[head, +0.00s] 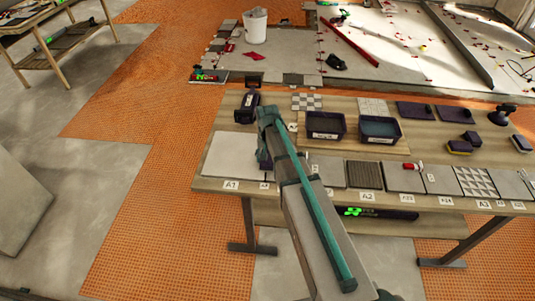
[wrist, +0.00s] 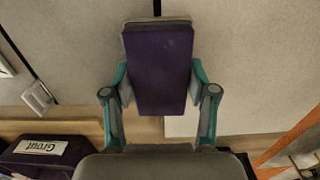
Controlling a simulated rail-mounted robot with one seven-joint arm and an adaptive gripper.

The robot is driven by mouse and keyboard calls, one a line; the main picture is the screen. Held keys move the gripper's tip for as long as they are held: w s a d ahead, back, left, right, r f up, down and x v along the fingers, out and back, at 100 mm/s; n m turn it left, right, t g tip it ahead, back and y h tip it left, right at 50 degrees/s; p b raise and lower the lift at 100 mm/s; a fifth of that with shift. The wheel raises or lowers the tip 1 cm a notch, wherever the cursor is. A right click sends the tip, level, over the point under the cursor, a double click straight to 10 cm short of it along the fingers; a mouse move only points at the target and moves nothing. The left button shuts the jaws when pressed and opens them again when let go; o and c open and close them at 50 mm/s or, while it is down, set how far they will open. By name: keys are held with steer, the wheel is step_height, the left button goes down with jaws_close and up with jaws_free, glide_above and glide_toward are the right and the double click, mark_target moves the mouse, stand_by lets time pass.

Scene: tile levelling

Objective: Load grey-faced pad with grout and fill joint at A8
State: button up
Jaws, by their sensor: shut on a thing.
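In the wrist view my gripper (wrist: 161,95) is shut on a purple-backed pad (wrist: 160,70) with a pale grey layer along its far edge. Its working face is turned away, so I cannot tell whether it carries grout. A dark bin labelled Grout (wrist: 40,155) shows at the lower left of the wrist view, apart from the pad. In the head view a dark open bin (head: 325,127) stands on the table right of my gripper; its label is too small to read. A sliver of the pad (head: 263,158) shows beside my arm. I cannot identify joint A8; labels A1, A2 and A3 show along the table front.
A second bin with bluish contents (head: 380,130) stands beside the first. Tiles line the table's (head: 222,183) front edge. A white bucket (head: 255,27) stands on the floor behind.

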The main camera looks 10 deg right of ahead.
steer(key=shift+s+a, duration=0.45)
steer(key=shift+s, duration=1)
steer(key=shift+s+a, duration=0.45)
steer(key=shift+s, duration=0.95)
steer(key=shift+s+a, duration=0.45)
steer(key=shift+s, duration=1)
step_height(320, 180, up, 8)
steer(key=p, duration=0.5)
steer(key=shift+w+r, duration=0.1)
